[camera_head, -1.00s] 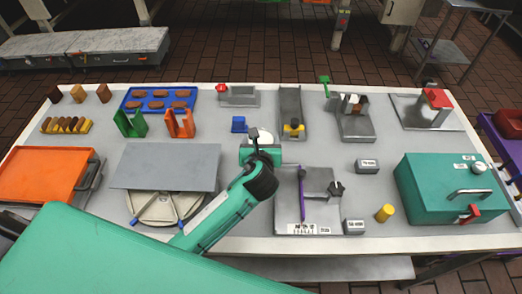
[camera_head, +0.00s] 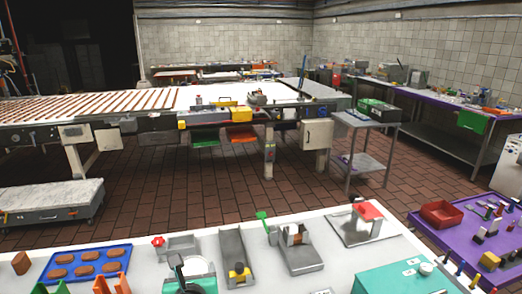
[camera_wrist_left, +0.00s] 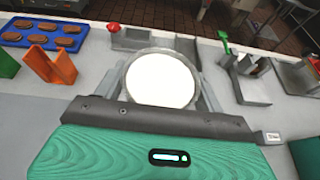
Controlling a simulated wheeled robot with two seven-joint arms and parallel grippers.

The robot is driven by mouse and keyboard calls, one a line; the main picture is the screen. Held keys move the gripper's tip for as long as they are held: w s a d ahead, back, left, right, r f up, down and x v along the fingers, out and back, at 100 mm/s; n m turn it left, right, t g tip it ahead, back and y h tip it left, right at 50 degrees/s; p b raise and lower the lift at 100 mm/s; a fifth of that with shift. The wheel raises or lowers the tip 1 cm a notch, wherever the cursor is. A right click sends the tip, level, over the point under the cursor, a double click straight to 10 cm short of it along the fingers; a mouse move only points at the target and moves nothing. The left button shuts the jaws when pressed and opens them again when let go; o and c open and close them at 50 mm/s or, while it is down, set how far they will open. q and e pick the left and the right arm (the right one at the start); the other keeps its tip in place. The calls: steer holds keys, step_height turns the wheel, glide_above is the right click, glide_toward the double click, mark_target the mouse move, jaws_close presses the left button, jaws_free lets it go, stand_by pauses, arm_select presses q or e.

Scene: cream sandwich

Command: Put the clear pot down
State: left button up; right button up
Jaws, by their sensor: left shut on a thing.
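The clear pot (camera_wrist_left: 162,80) is round, with white contents filling its top, and sits between the fingers of my left gripper (camera_wrist_left: 161,92) in the left wrist view. The gripper is shut on it. In the head view, my left gripper (camera_head: 190,279) shows only partly at the bottom edge, over the near table. The pot's underside is hidden, so I cannot tell whether it touches the table. My right gripper is not in view.
A blue tray of brown patties (camera_head: 87,266) lies at the left of the near table. Grey metal stations (camera_head: 237,258) stand behind and right of the gripper, one with a green handle (camera_head: 262,215). A teal box (camera_head: 405,279) is at the right.

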arm_select(q)
steer(key=s+a+f+m+h, duration=0.2)
steer(key=s+f, duration=0.3)
steer(key=s, duration=0.5)
steer(key=shift+s+a+f+m+h, duration=0.2)
steer(key=shift+a+f+m+h, duration=0.2)
steer(key=shift+a+h, duration=0.3)
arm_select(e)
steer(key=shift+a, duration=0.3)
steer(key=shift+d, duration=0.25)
